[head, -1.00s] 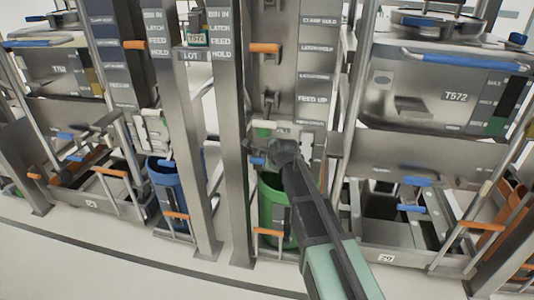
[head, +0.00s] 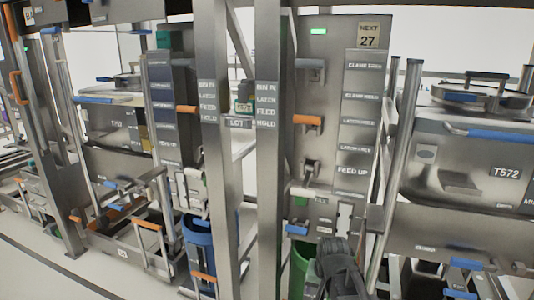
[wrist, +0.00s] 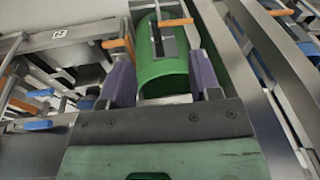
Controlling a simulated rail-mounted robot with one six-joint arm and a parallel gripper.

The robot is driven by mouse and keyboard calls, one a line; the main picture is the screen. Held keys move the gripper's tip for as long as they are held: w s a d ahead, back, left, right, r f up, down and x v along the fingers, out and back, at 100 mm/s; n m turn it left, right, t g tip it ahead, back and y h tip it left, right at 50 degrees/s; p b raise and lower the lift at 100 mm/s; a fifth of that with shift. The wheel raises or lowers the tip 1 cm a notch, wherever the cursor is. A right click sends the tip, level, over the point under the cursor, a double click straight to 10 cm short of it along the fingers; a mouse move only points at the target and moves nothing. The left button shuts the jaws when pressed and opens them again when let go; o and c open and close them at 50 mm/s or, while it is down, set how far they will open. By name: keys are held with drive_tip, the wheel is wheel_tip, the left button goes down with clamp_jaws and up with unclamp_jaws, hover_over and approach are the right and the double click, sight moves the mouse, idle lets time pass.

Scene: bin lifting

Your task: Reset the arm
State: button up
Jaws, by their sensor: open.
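My gripper shows in the wrist view (wrist: 163,85) with its two purple-grey fingers spread apart. A green bin (wrist: 163,62) lies beyond the fingers, with an orange-handled bar (wrist: 176,22) across its top part; I cannot tell whether the fingers touch the bin. In the head view my dark wrist (head: 340,268) is at the bottom, in front of the station with the FEED UP label (head: 352,170). It hides much of the green bin (head: 298,268). The fingertips are not clear in the head view.
A blue bin (head: 198,245) stands in the bay to the left, past steel posts (head: 268,150). A steel T572 unit (head: 475,165) with blue handles is at the right. Open floor (head: 30,262) lies at lower left.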

drive_tip(key=s+d+n+g, duration=0.1)
drive_tip(key=s+n+g, duration=0.15)
drive_tip(key=s, duration=0.95)
wheel_tip(320, 180, up, 23)
drive_tip(key=w+p, duration=0.1)
drive_tip(key=p, duration=2.2)
wheel_tip(320, 180, down, 25)
drive_tip(key=b, duration=2.4)
drive_tip(key=shift+h+b, duration=0.3)
drive_tip(key=shift+b, duration=0.05)
drive_tip(key=shift+w+d+n, duration=0.1)
drive_tip(key=shift+n, duration=0.15)
